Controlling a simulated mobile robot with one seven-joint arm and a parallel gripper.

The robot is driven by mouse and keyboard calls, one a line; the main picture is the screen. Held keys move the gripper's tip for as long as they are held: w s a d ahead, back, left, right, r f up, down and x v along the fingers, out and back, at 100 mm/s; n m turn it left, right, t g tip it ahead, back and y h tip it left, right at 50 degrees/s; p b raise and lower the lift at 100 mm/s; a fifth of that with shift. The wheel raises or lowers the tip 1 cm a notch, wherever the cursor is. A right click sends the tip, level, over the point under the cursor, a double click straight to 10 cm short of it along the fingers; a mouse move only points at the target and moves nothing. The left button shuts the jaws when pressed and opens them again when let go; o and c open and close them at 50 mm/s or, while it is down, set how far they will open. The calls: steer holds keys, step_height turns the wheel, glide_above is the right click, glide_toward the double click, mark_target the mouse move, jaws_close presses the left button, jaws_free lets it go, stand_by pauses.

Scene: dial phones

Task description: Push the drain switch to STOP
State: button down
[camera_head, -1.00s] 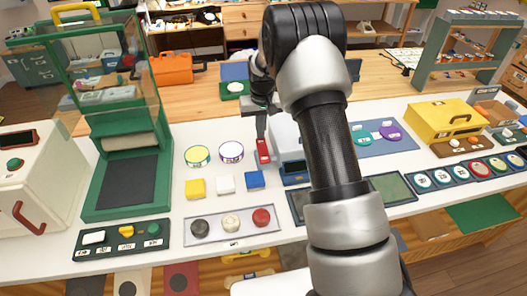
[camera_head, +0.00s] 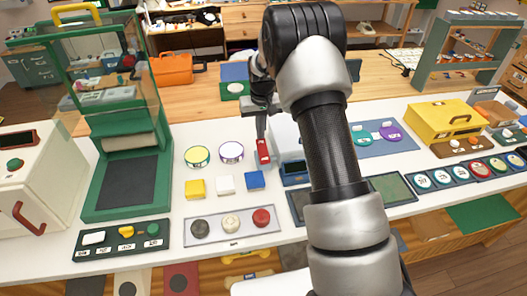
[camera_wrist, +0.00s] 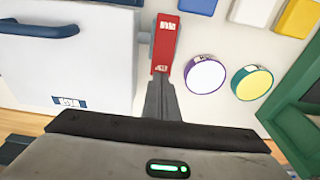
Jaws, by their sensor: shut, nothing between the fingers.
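A red switch (camera_head: 263,151), likely the drain switch, sits beside the white box (camera_head: 284,132). In the wrist view the red switch (camera_wrist: 164,45) is joined to the side of the white box (camera_wrist: 90,75) by a short grey stub. It has a small white label at each end, too small to read. My gripper (camera_head: 261,135) is shut and empty, pointing down at the switch. In the wrist view my fingertips (camera_wrist: 160,80) meet the near end of the switch and seem to touch it. My arm hides part of the box in the head view.
A purple-rimmed dial (camera_head: 231,152) and a yellow-and-green-rimmed dial (camera_head: 198,155) lie left of the switch. Yellow, white and blue blocks and a plate of round knobs (camera_head: 231,223) are in front. A green frame (camera_head: 120,170) stands at left.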

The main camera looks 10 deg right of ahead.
steer(key=shift+f+b, duration=0.7)
steer(key=shift+f, duration=0.4)
stand_by(0.4)
steer(key=shift+r+p, duration=0.8)
steer(key=shift+r, duration=0.8)
